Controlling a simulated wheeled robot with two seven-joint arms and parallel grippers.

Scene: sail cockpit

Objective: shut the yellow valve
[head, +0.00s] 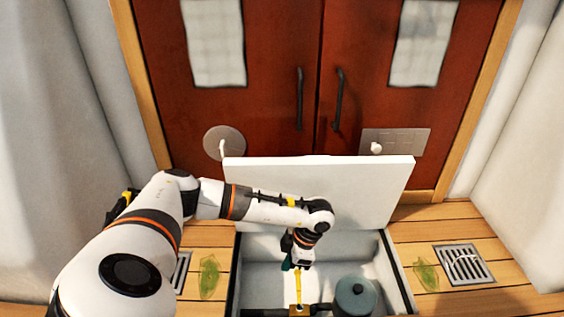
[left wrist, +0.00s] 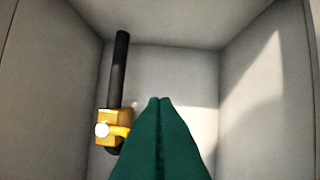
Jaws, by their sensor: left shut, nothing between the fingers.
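The yellow valve (head: 298,309) sits on a dark pipe low in the open locker, near the front edge of the head view. Its narrow yellow lever rises in the picture, across the line of the pipe. In the left wrist view the valve (left wrist: 117,124) is left of the fingers, with a pale round knob and a short-looking yellow lever pointing right. My left gripper (head: 287,266) reaches down into the locker, its green fingers (left wrist: 160,100) shut and empty. They look apart from the lever, but the gap in depth is unclear. My right gripper is out of view.
A white lid (head: 320,190) stands open behind the locker (head: 376,245). A grey round canister (head: 355,295) stands right of the valve. The dark pipe (left wrist: 119,65) runs up the wrist view. Wooden deck with grates (head: 464,264) flanks the locker; red doors stand behind.

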